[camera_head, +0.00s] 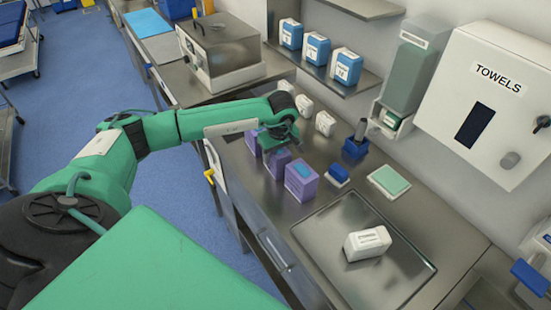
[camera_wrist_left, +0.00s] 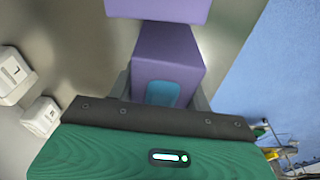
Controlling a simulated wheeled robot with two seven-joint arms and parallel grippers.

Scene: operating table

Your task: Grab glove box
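Three purple glove boxes with blue patches stand in a row at the steel counter's front edge: the right one (camera_head: 301,181), the middle one (camera_head: 276,164) and the left one (camera_head: 251,142), partly hidden by my arm. My left gripper (camera_head: 281,150) is at the middle box, from above. In the left wrist view a purple box (camera_wrist_left: 165,55) lies between the two fingers of my left gripper (camera_wrist_left: 163,92), which flank its sides closely. Whether they press on it cannot be told. Another purple box (camera_wrist_left: 158,8) shows at the top edge. My right gripper is not in view.
A steel tray (camera_head: 335,235) with a white box (camera_head: 367,243) lies to the right on the counter. Blue items (camera_head: 338,175) and small white containers (camera_head: 325,124) stand behind the boxes. A shelf with blue-and-white boxes (camera_head: 318,48) and a towel dispenser (camera_head: 497,95) are on the wall.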

